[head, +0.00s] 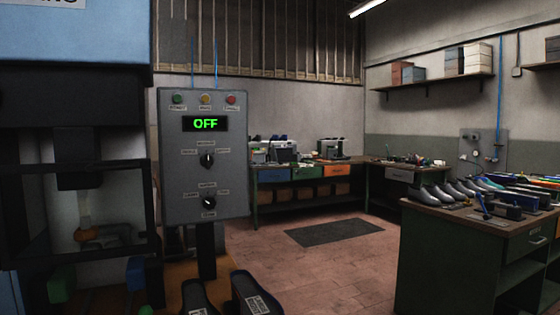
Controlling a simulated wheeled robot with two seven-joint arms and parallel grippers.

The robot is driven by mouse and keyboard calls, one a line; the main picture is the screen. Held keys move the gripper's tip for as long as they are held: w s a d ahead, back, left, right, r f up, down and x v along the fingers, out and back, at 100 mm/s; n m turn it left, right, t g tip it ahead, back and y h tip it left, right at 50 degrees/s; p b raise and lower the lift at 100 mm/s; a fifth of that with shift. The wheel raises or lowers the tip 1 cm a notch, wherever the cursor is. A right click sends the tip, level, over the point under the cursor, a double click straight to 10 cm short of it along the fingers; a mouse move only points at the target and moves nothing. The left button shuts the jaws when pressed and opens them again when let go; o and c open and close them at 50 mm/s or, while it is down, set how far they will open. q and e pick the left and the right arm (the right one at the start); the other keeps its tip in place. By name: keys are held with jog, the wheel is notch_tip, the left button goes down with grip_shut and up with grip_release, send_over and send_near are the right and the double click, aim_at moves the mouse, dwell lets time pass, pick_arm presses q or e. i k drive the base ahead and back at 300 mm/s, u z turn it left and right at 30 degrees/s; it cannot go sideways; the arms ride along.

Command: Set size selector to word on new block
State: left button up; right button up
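A grey control panel (175,135) stands on a dark post beside the press. Its display (205,124) reads OFF in green. Below are two black knobs, an upper knob (207,160) and a lower knob (208,202), each ringed by small word labels. The lettering is too small to read surely, so I cannot tell which knob is the size selector or its setting. Two dark shaped pieces, a left one (195,295) and a right one (253,289), show at the bottom edge with pale labels I cannot read. Neither of my grippers is in view.
The blue and black press (75,90) fills the left side, with an orange part (100,232) inside its frame. A green bench (440,250) with several shoes stands at right. A workbench (310,180) is at the back. The floor between, with a dark mat (335,232), is clear.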

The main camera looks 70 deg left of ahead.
aim_at(206, 160)
jog(key=i, duration=0.45)
jog(key=u, duration=3.75)
